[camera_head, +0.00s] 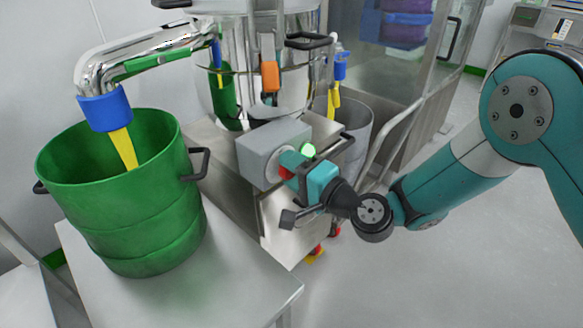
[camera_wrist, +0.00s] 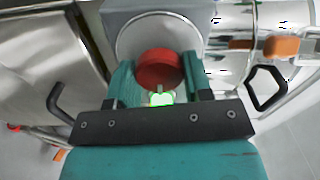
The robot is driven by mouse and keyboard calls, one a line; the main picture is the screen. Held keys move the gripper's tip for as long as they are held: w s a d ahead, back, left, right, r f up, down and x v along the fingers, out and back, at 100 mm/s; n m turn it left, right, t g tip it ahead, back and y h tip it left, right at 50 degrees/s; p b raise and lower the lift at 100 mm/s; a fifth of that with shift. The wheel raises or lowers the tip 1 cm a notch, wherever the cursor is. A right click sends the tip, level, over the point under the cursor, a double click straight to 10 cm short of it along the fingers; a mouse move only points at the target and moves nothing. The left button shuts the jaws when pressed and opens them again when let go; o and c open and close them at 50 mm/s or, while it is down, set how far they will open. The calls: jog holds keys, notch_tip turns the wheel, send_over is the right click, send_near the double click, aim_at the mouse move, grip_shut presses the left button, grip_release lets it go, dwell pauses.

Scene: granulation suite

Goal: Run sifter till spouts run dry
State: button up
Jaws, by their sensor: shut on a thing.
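The sifter (camera_head: 275,85) is a shiny steel drum on a steel base. Its chrome spout (camera_head: 145,48) has a blue cuff, and a yellow stream (camera_head: 124,148) runs from it into a green drum (camera_head: 140,215). Yellow also shows under a blue-cuffed outlet (camera_head: 340,66) at right, above a grey bin (camera_head: 357,125). A grey control box (camera_head: 270,150) carries a lit green lamp (camera_head: 309,150) and a red knob (camera_wrist: 160,68). My gripper (camera_head: 287,168) is shut on the red knob, a finger on each side in the wrist view. The drum's contents are mostly hidden.
The green drum stands on a steel table (camera_head: 240,285) at front left. A steel rail (camera_head: 400,135) and a glass-fronted cabinet (camera_head: 405,60) stand behind my arm. The grey floor (camera_head: 400,280) at front right is clear.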

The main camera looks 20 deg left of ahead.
jog(key=shift+w+d, duration=0.1)
jog(key=shift+w, duration=0.05)
jog(key=o, duration=0.9)
jog(key=shift+b+v, duration=7.65)
jog(key=shift+v, duration=1.05)
